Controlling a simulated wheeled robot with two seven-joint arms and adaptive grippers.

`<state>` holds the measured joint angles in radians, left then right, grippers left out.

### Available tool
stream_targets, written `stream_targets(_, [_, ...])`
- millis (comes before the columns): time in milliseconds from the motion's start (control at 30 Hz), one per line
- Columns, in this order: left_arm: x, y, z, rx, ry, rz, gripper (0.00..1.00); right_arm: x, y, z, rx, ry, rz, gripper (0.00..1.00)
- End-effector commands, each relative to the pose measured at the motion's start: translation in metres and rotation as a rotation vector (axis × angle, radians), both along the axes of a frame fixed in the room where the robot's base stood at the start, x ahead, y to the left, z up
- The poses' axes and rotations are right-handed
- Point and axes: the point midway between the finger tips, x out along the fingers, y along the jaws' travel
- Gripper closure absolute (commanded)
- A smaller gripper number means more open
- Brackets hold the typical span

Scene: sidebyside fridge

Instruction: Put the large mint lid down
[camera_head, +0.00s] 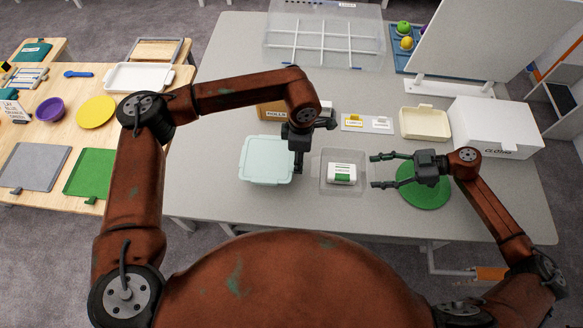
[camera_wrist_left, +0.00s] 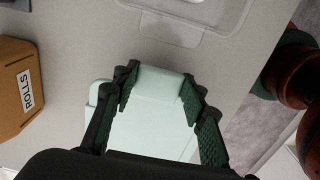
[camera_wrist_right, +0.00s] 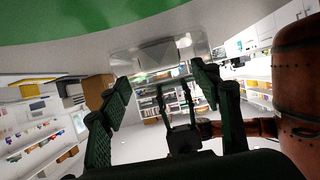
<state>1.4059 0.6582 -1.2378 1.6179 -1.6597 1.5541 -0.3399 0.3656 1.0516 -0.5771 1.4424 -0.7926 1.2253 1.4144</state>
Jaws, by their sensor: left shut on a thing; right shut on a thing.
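The large mint lid (camera_head: 266,160) is a pale, level, rounded rectangle left of the middle of the grey table. My left gripper (camera_head: 297,172) is shut on its right edge; the left wrist view shows the lid's pale tab (camera_wrist_left: 160,84) between the fingers. A second pale edge shows at its left in that view. I cannot tell whether the lid touches what is under it. My right gripper (camera_head: 373,171) has its fingers wide apart across the right end of a clear tray (camera_head: 328,185), shut on it; the clear plastic makes the contact hard to see.
A white box with a green label (camera_head: 342,171) lies within the clear tray's outline. A green disc (camera_head: 430,195) lies under my right gripper. A ROLLS box (camera_head: 268,111) stands behind the lid. A cream tray (camera_head: 425,123) and white box (camera_head: 494,125) are at the right.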

Motion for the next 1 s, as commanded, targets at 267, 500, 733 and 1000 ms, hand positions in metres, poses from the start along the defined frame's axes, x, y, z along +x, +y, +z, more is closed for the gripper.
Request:
stream_targets(267, [0.0, 0.0, -0.038, 0.0, 0.002, -0.003, 0.9, -0.002, -0.001, -0.006, -0.008, 0.004, 0.0, 0.83])
stream_targets(500, [0.0, -0.001, -0.066, -0.001, 0.001, -0.003, 0.9, -0.002, -0.001, -0.006, -0.008, 0.004, 0.0, 0.83])
stream_targets(733, [0.0, -0.001, -0.067, -0.001, 0.0, -0.003, 0.9, -0.002, -0.001, -0.006, -0.008, 0.004, 0.0, 0.83])
stream_targets(1000, [0.0, -0.001, -0.07, 0.0, 0.0, -0.004, 0.52, -0.002, -0.001, -0.006, -0.008, 0.004, 0.0, 0.83])
